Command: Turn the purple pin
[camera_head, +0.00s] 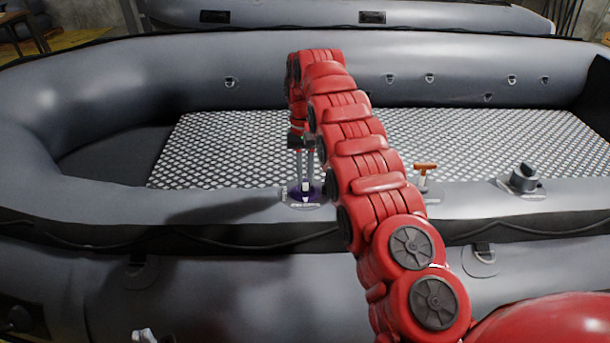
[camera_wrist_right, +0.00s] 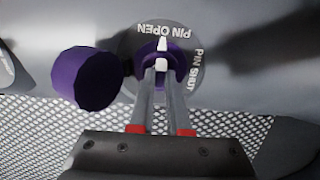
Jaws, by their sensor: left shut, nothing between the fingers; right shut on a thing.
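The purple pin (camera_wrist_right: 178,54) sits in the middle of a grey round valve plate (camera_wrist_right: 193,84) marked "PIN OPEN" and "PIN SHUT". In the head view the purple valve (camera_head: 316,193) is on the near tube of the grey boat. My right gripper (camera_head: 305,186) points down onto it; in the wrist view its white fingertips (camera_wrist_right: 162,55) are shut on the pin and hide part of it. A purple cap (camera_wrist_right: 88,78) lies beside the plate, to its left in the wrist view. My left gripper (camera_head: 145,336) shows only as a small tip at the bottom edge, shut and empty, away from the valve.
The boat's patterned floor (camera_head: 220,150) is bare. Another grey boat (camera_head: 290,14) lies behind.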

